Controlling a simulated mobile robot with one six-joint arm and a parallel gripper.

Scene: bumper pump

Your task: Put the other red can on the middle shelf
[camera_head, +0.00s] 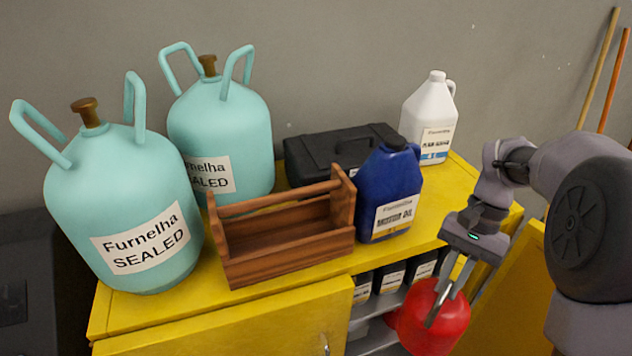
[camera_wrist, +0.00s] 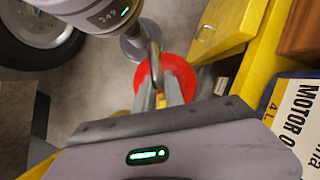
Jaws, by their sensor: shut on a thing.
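A red can (camera_head: 433,322) hangs from my gripper (camera_head: 438,303) in front of the open yellow cabinet, low at the right in the head view. The gripper is shut on the top of the can and points down. The wrist view also shows the red can (camera_wrist: 178,68) beyond my gripper's fingers (camera_wrist: 160,97). Grey shelves (camera_head: 388,303) show inside the cabinet, just left of the can. Black bottles (camera_head: 391,276) stand on the upper one. The can and the cabinet top hide much of the interior, so I cannot tell which shelf is the middle one.
The yellow cabinet top (camera_head: 330,270) holds two teal tanks (camera_head: 125,205), a wooden tool carrier (camera_head: 290,255), a black case (camera_head: 330,150), a blue oil jug (camera_head: 390,185) and a white jug (camera_head: 428,115). A yellow door (camera_head: 510,290) stands open right of the can.

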